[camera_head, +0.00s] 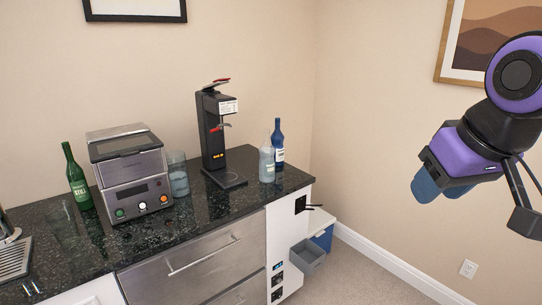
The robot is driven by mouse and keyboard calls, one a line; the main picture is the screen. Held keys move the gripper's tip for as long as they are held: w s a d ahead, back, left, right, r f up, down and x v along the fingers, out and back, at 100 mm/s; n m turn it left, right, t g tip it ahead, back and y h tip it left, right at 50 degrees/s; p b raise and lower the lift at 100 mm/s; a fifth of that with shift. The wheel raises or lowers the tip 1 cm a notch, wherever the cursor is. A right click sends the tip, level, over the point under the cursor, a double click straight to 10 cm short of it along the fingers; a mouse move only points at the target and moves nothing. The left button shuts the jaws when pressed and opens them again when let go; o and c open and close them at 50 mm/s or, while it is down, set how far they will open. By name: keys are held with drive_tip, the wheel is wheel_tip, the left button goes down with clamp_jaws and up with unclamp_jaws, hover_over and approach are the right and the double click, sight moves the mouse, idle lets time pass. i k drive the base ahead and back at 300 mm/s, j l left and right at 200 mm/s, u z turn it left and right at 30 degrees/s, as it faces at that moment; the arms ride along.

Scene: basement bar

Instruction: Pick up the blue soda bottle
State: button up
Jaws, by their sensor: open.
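A dark blue bottle (278,138) with a pale label stands upright on the black speckled counter (240,195), near its right end. A pale, clear-looking bottle (267,166) stands just in front of it and hides part of its left side. My gripper (438,189) is at the right of the view, in the air and well to the right of the bottles. It is purple and black with blue fingers. It is open, and nothing shows between its fingers.
A black dispenser machine (211,130) stands left of the bottles. Farther left are a glass jar (178,174), a steel appliance (128,170) and a green bottle (76,178). Grey and blue bins (308,257) sit on the floor beyond the counter's right end. Carpet lies clear to the right.

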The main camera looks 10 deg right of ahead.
sight(277, 138)
drive_tip(key=i, duration=0.3)
drive_tip(key=i+l+u, duration=0.2)
drive_tip(key=i, duration=0.4)
drive_tip(key=i+l+u, duration=0.15)
drive_tip(key=i+l, duration=0.25)
drive_tip(key=i, duration=0.2)
drive_tip(key=i+l+u, duration=0.2)
drive_tip(key=i+l, duration=0.25)
drive_tip(key=i, duration=0.15)
